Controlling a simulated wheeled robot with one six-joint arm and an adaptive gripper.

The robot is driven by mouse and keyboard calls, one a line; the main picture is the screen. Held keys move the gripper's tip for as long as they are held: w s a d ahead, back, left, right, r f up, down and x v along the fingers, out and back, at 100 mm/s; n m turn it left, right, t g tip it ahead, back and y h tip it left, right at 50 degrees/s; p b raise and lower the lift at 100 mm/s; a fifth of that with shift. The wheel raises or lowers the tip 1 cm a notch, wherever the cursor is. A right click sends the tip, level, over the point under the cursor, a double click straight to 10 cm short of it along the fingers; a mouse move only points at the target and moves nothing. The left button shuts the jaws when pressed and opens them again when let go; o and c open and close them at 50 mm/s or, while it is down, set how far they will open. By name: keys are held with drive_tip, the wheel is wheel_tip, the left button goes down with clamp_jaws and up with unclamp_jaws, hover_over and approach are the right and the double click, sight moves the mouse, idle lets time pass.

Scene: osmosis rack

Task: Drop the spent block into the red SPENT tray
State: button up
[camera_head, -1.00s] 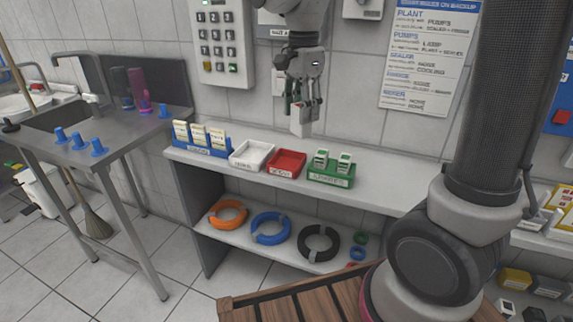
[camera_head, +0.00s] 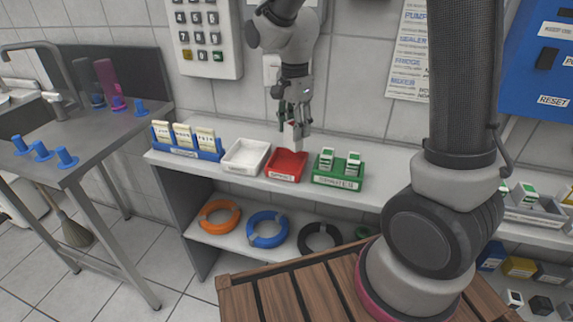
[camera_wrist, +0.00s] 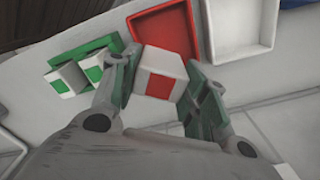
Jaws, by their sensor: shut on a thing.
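My gripper (camera_head: 292,124) is shut on the spent block (camera_head: 292,137), a white block that shows a red stripe in the wrist view (camera_wrist: 159,75). The block hangs in the fingers above the red SPENT tray (camera_head: 284,177) in the head view. In the wrist view the red tray (camera_wrist: 190,22) lies just beyond the block, which overlaps its near edge. The visible part of the tray's floor is empty. I cannot tell the exact gap between block and tray.
A white tray (camera_head: 241,168) stands left of the red one, and a green tray (camera_head: 338,184) with white-and-green blocks stands close on its right. A blue holder (camera_head: 207,154) with cream cards is further left. Cable coils lie on the lower shelf (camera_head: 242,241).

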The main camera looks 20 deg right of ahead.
drive_tip(key=shift+f, duration=0.8)
drive_tip(key=o, duration=1.1)
drive_tip(key=shift+o, duration=0.2)
wheel_tip(320, 180, up, 12)
